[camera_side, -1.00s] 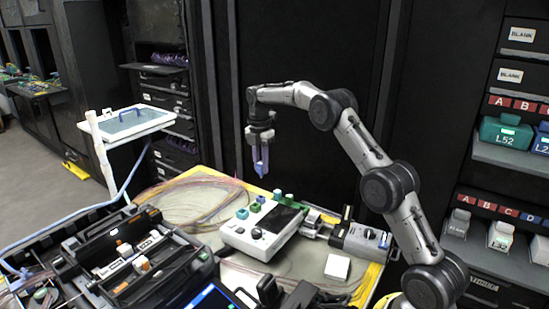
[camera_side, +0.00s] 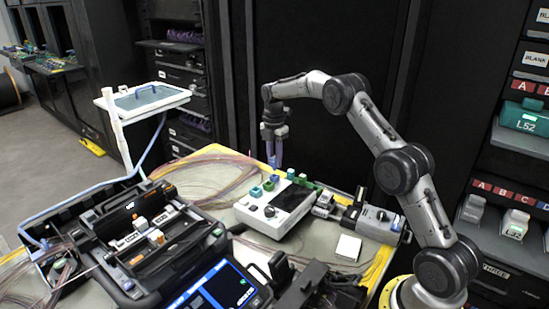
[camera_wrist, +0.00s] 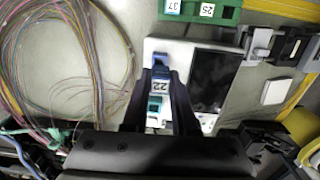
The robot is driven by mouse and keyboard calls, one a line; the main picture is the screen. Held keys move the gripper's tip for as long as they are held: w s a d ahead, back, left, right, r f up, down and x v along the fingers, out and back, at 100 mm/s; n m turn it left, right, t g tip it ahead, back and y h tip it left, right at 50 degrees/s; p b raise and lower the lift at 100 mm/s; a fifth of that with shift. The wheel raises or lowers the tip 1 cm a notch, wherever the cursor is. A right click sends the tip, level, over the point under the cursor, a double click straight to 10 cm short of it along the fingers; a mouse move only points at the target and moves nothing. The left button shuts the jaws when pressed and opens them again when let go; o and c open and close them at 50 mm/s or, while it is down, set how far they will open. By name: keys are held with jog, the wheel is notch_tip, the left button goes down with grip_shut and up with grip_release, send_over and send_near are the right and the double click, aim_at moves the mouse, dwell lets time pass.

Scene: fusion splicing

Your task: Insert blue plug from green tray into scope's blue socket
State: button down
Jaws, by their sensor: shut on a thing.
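The white scope (camera_side: 285,205) with its dark screen lies on the table; it also shows in the wrist view (camera_wrist: 208,118). My gripper (camera_side: 274,168) points straight down over the scope's far left corner, shut on the blue plug (camera_wrist: 161,73), which sits between the fingertips (camera_wrist: 168,78). The fingers and plug largely hide the blue socket. I cannot tell whether the plug touches it. The green tray (camera_wrist: 230,12) lies behind the scope.
Coiled fibres (camera_side: 215,172) lie left of the scope. A splicer in an open case (camera_side: 150,240) fills the front left. A grey device (camera_side: 372,220) and a white block (camera_side: 348,246) stand to the right. A dark cabinet wall is close behind.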

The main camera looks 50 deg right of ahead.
aim_at(274, 167)
jog(key=shift+f, duration=1.9)
dwell(1.9)
jog(key=c, duration=0.6)
grip_release()
jog(key=shift+r, duration=0.15)
jog(key=shift+r, duration=2.9)
